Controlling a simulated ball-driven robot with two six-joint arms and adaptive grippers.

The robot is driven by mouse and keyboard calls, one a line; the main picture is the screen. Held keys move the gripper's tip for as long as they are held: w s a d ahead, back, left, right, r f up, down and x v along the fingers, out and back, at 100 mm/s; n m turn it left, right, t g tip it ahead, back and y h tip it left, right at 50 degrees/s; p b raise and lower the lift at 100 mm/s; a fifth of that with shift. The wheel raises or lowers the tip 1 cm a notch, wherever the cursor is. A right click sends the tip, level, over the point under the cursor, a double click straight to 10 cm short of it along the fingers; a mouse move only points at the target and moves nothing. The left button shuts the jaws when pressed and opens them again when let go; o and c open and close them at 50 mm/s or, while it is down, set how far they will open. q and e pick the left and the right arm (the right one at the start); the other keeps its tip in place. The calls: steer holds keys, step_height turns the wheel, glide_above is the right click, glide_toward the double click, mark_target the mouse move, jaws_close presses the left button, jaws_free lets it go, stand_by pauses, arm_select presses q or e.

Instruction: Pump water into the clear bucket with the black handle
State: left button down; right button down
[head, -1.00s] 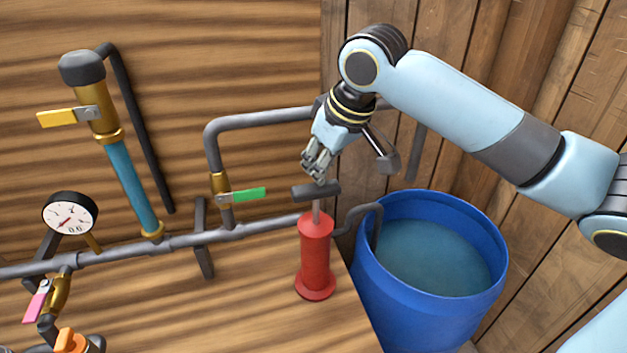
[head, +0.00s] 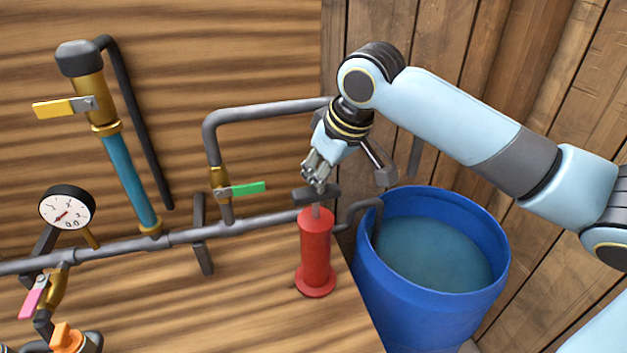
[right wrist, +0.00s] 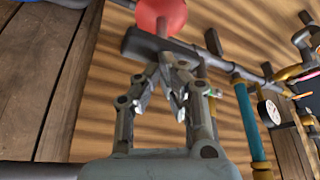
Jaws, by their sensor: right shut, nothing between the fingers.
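The red hand pump (head: 315,252) stands upright on the wooden bench, with a dark T-handle (head: 326,191) on its rod. My right gripper (head: 313,180) is shut and empty, its fingertips at the top of the handle; whether they touch it I cannot tell. In the right wrist view the closed fingers (right wrist: 172,92) point at the handle (right wrist: 190,48), with the red pump (right wrist: 162,14) beyond it. The clear bucket with the black handle is in neither view. My left gripper is not in view.
A blue barrel (head: 390,300) of water stands right of the pump, a grey pipe dipping into it. A pipe line carries a green-lever valve (head: 242,189), a yellow-lever valve (head: 65,107), a pink-lever valve (head: 34,298), an orange valve (head: 66,338) and a gauge (head: 67,208).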

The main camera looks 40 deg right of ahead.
steer(key=shift+f+b, duration=0.45)
steer(key=shift+f, duration=0.95)
step_height(320, 180, up, 4)
steer(key=p, duration=0.3)
steer(key=shift+d, duration=0.1)
steer(key=shift+r, duration=1.05)
steer(key=shift+f+b, duration=0.1)
steer(key=shift+b, duration=0.2)
steer(key=shift+f+b, duration=1.2)
steer(key=shift+f, duration=1.75)
step_height(320, 180, up, 4)
steer(key=p, duration=0.3)
steer(key=shift+d, duration=0.1)
steer(key=shift+r, duration=1)
